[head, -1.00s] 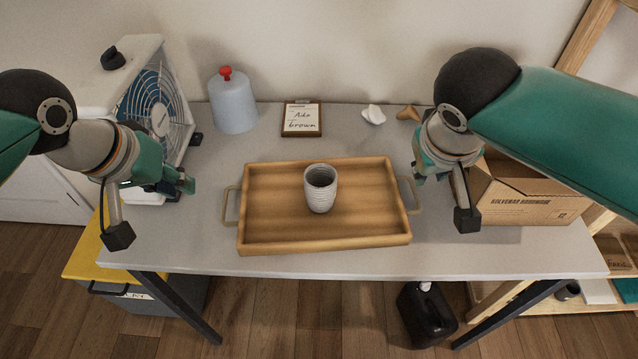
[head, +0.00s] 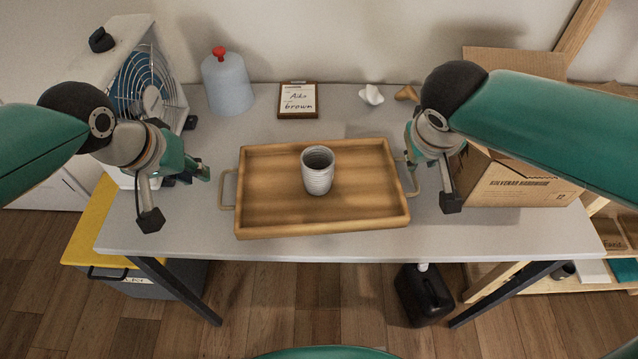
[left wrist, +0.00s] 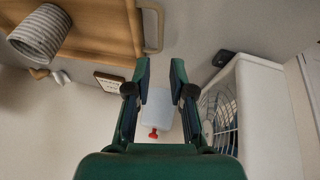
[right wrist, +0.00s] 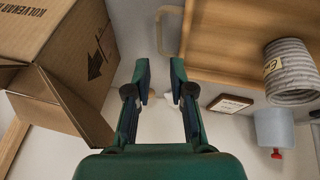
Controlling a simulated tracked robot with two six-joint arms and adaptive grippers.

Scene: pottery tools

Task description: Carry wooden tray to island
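The wooden tray (head: 270,219) lies flat on the grey table, with a handle at each short end. A ribbed grey cup (head: 318,174) stands upright on it near the middle. My left gripper (head: 208,173) is just left of the tray's left handle (head: 228,189); in the left wrist view its fingers (left wrist: 160,68) are apart with nothing between them. My right gripper (head: 409,163) is close to the right handle (head: 414,179), and its arm partly hides the fingers in the head view. In the right wrist view its fingers (right wrist: 160,68) are apart, the handle (right wrist: 168,32) beyond their tips.
An open cardboard box (head: 520,188) stands at the table's right, beside my right arm. A fan (head: 150,85) stands at the left. The table's front strip is clear.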

